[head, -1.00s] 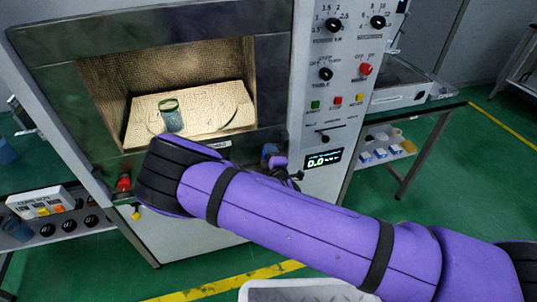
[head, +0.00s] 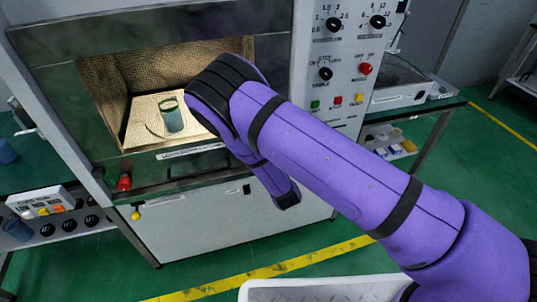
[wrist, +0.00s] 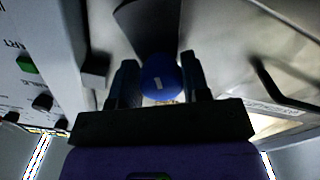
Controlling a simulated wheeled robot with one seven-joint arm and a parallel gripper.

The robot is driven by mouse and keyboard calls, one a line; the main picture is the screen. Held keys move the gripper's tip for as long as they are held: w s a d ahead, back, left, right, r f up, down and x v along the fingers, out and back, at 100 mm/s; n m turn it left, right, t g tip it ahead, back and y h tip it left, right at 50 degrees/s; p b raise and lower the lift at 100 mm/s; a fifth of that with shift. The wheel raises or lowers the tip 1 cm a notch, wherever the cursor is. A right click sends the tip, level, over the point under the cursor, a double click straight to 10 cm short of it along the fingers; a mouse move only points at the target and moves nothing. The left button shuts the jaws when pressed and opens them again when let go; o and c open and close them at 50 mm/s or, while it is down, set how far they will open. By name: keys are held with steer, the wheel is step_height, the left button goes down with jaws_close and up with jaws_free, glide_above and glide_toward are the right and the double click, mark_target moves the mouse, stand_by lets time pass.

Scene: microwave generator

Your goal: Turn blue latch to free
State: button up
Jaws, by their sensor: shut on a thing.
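In the head view my purple arm covers the latch and the fingers, so the latch's turn cannot be read there. The latch is on the front of the microwave generator (head: 165,195), whose chamber (head: 140,130) stands open to view.
A glass beaker with bluish-green content (head: 172,118) stands inside the chamber. A red knob (head: 124,182) and a yellow knob (head: 136,215) are at the lower left of the front. The control panel (head: 345,75) is at the right.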

steer(key=shift+s+a+f+m, duration=0.1)
steer(key=shift+s+f+m, duration=0.1)
steer(key=shift+m, duration=0.1)
steer(key=o, duration=0.9)
steer(key=shift+w, duration=0.1)
steer(key=shift+r, duration=0.1)
steer(key=v, duration=1)
steer(key=shift+s, duration=0.35)
